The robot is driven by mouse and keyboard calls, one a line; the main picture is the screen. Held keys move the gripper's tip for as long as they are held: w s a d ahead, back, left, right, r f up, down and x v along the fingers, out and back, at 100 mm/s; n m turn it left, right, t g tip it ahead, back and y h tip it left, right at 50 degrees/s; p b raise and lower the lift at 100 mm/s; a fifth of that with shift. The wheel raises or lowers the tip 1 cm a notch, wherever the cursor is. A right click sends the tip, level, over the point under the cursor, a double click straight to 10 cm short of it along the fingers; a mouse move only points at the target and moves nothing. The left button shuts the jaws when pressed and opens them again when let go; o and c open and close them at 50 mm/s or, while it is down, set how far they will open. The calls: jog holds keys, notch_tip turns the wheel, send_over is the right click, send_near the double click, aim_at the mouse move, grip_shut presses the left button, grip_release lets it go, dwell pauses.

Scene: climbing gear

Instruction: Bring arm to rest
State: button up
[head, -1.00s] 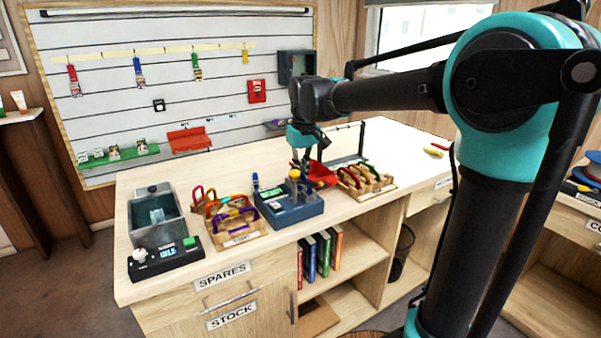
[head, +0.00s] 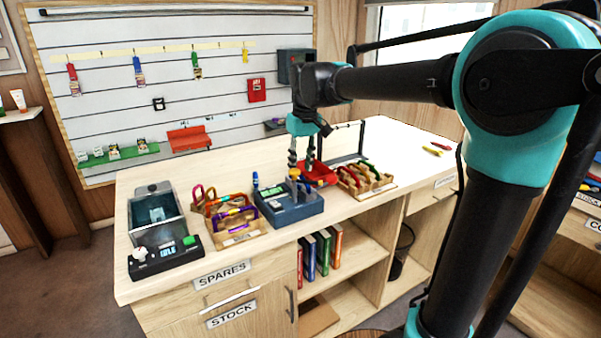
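My gripper (head: 301,163) points down above the workbench (head: 385,150), at the end of my black and teal arm. Its two dark fingers are apart, with a gap between them and nothing seen in it. It hangs just behind the blue-grey device (head: 290,208) with a brass-coloured knob on top. The red scoop-like tray (head: 319,174) is right beside the fingers, to their right; I cannot tell whether they touch.
A wooden rack with carabiners (head: 365,180) stands right of the tray. A wooden crate of coloured gear (head: 240,237), a grey bin (head: 157,236) and a black control box (head: 166,258) stand left.

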notch_tip(320, 180, up, 8)
jog(key=s+d+f+m+t, duration=0.1)
jog(key=s+d+f+m, duration=0.15)
jog(key=d+f, duration=0.5)
jog(key=s+d+f+m+t, duration=0.1)
jog(key=s+d+f, duration=0.2)
jog(key=d+f, duration=0.45)
jog(key=s+d+f+m, duration=0.1)
jog(key=s+d+f, duration=0.3)
jog(key=s+f, duration=0.2)
jog(key=s+d+f+m+t, duration=0.1)
jog(key=s+d+f+m, duration=0.1)
jog(key=s+d+f, duration=0.2)
jog(key=s+f, duration=0.3)
jog(key=f, duration=0.3)
jog(key=shift+s+d+f+h, duration=0.15)
jog(key=shift+d+f+h, duration=0.05)
jog(key=shift+f+h, duration=0.2)
jog(key=shift+a+r, duration=0.1)
